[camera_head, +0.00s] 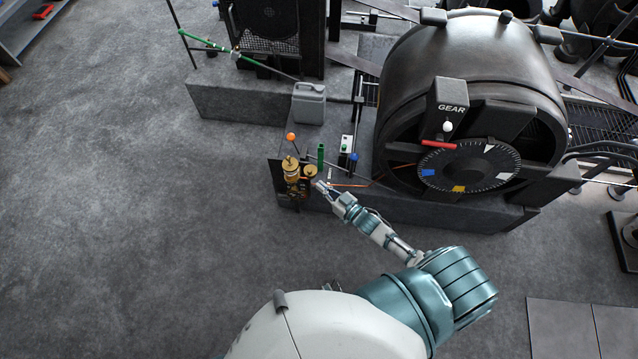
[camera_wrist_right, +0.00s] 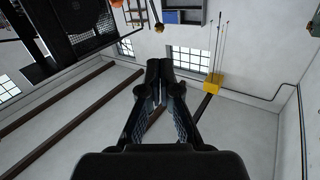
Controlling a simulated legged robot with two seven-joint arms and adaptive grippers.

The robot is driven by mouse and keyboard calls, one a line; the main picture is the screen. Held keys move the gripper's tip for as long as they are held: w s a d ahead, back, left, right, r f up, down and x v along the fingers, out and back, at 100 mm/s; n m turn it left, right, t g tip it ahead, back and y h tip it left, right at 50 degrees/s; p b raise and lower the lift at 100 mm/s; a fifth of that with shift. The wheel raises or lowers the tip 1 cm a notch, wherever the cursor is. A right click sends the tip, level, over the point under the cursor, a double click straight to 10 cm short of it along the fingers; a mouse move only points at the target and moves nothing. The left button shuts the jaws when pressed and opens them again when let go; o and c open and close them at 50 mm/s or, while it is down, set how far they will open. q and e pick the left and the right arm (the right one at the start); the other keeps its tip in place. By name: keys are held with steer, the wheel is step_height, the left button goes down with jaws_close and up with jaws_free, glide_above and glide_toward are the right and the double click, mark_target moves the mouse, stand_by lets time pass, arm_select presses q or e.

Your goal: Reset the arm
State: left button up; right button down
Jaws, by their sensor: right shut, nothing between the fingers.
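My right arm (camera_head: 385,240) reaches from the bottom of the head view to the front corner of the dynamo's stone base. The right gripper (camera_head: 320,186) looks small there, beside the brass fittings (camera_head: 291,170); whether it touches them I cannot tell. In the wrist view the right gripper (camera_wrist_right: 160,82) has its fingers together with nothing between them. My left gripper does not show.
The dark dynamo (camera_head: 470,75) with its GEAR dial (camera_head: 470,167) stands right of the gripper. Levers with an orange knob (camera_head: 291,136) and a blue knob (camera_head: 354,157) rise nearby. A grey canister (camera_head: 309,103) stands behind. The floor at left is clear.

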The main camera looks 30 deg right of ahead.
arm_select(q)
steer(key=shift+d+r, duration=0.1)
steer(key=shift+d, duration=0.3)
arm_select(e)
steer(key=shift+w+d+f, duration=0.1)
steer(key=shift+d+f, duration=0.1)
steer(key=shift+d, duration=0.35)
